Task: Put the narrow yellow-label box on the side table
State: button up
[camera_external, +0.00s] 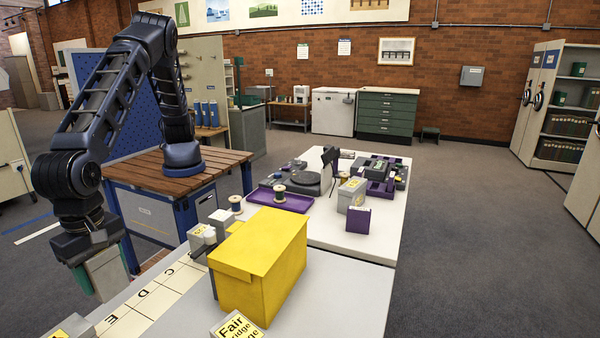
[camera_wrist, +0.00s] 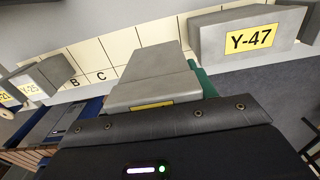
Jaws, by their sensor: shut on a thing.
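My gripper (camera_external: 103,268) hangs at the lower left of the external view, shut on a narrow grey box (camera_external: 108,275). The held box also shows in the wrist view (camera_wrist: 153,72), with a strip of its yellow label at its near edge; the text is unreadable. A green finger (camera_wrist: 206,82) lies along its right side. In the external view the box is beside the left edge of the light table with the lettered strip (camera_external: 165,298). I cannot tell which surface is the side table.
A grey box labelled Y-47 (camera_wrist: 250,38) stands right of the held box in the wrist view. A large yellow box (camera_external: 258,268) stands on the light table. A white table (camera_external: 345,240) behind it holds purple trays and spools. Grey floor is open at right.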

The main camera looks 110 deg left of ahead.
notch_tip(320, 180, down, 12)
dwell(0.6)
jog(key=shift+f, duration=0.1)
jog(key=o, duration=1.1)
